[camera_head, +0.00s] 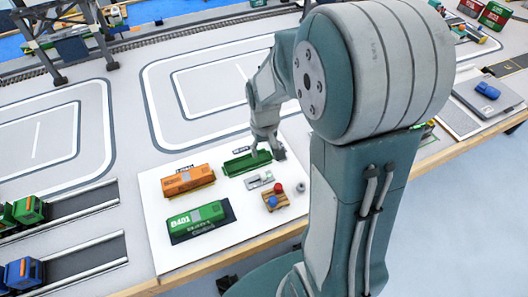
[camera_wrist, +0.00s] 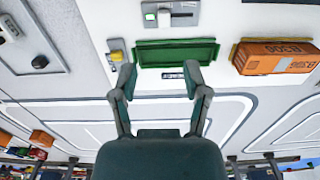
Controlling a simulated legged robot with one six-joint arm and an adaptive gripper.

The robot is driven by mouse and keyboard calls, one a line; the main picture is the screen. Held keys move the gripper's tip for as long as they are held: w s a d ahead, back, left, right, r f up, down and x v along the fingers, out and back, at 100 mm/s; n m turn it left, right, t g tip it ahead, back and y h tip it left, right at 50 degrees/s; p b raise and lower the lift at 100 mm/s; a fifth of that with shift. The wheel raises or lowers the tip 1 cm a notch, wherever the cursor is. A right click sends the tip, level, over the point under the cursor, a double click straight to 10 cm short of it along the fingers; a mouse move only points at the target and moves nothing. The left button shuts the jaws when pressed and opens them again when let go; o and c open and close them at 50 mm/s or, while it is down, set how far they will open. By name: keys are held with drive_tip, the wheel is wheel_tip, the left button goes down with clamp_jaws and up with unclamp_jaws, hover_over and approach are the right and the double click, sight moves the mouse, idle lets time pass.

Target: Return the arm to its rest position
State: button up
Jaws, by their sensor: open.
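My arm reaches over a white board (camera_head: 155,240) on the table. My gripper (camera_head: 266,150) is at the board's far edge, beside a green open tray (camera_head: 246,163). In the wrist view my gripper (camera_wrist: 160,80) is open, its two fingers spread apart with nothing between them. The green tray (camera_wrist: 176,53) lies just beyond the fingertips there. I cannot tell whether a fingertip touches it. An orange container (camera_head: 188,180) lies left of the tray; it also shows in the wrist view (camera_wrist: 276,58). A green container (camera_head: 196,222) lies nearer to me on a dark base.
A small grey device (camera_head: 259,180) and a wooden block with red and blue knobs (camera_head: 275,202) sit near the tray. Gantry legs (camera_head: 100,35) stand at the back left. A blue object (camera_head: 487,90) lies on a pad at right. The marked floor behind the board is clear.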

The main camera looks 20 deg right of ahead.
drive_tip(key=shift+r, duration=0.1)
idle(0.3)
drive_tip(key=s+a+r+t, duration=0.2)
drive_tip(key=s+r, duration=0.5)
drive_tip(key=r, duration=0.2)
drive_tip(key=s+a+r+t, duration=0.2)
drive_tip(key=s+r+t, duration=0.1)
drive_tip(key=s+r, duration=0.4)
wheel_tip(320, 180, up, 2)
drive_tip(key=shift+s+a+t, duration=0.15)
drive_tip(key=shift+a+t, duration=0.15)
drive_tip(key=shift+a, duration=0.1)
